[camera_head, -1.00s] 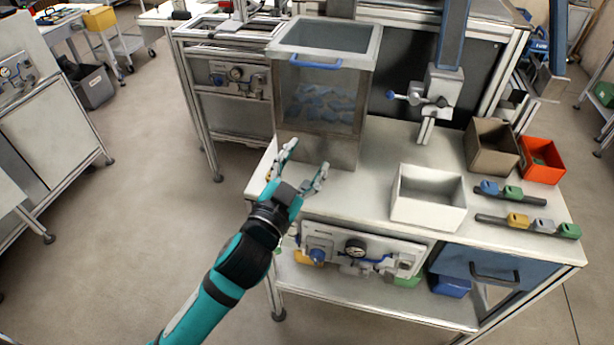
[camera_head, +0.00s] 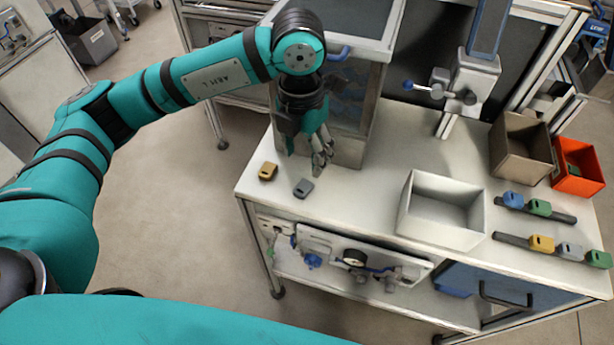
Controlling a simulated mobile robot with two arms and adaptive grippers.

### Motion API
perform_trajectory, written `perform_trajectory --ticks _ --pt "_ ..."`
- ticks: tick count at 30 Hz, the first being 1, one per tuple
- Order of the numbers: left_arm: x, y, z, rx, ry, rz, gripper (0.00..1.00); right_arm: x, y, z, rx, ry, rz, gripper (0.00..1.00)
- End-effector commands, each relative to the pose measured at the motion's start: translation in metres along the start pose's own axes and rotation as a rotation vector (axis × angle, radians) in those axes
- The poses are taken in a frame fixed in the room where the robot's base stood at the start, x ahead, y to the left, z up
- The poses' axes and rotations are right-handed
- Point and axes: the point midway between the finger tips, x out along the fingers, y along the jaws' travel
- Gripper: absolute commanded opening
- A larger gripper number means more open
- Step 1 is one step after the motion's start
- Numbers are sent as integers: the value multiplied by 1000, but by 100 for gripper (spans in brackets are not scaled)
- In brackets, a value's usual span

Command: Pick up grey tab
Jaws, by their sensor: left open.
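A small grey tab (camera_head: 303,188) lies on the bench top near its front left edge. Another grey tab (camera_head: 569,251) sits on the front rail at the right, between a yellow and a green one. My left gripper (camera_head: 319,168) points down, just behind and slightly right of the loose grey tab. It is open, with nothing seen between its fingers. My right gripper is not in view.
A yellow tab (camera_head: 268,171) lies left of the loose grey one. A white box (camera_head: 440,228) stands to the right, with brown (camera_head: 521,150) and orange (camera_head: 578,185) boxes beyond.

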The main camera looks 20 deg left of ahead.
Motion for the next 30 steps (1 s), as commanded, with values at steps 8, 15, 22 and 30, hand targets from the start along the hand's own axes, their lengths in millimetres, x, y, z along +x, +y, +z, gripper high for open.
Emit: perform_trajectory --ticks 8,15,22,30 --pt "37 10 -1 -15 9 37 56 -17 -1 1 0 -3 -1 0" --pt "64 11 0 -13 5 36 56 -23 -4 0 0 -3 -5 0" --pt "88 13 6 -14 8 34 56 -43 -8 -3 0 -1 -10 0" --pt "116 14 7 -12 4 34 56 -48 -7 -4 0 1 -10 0"
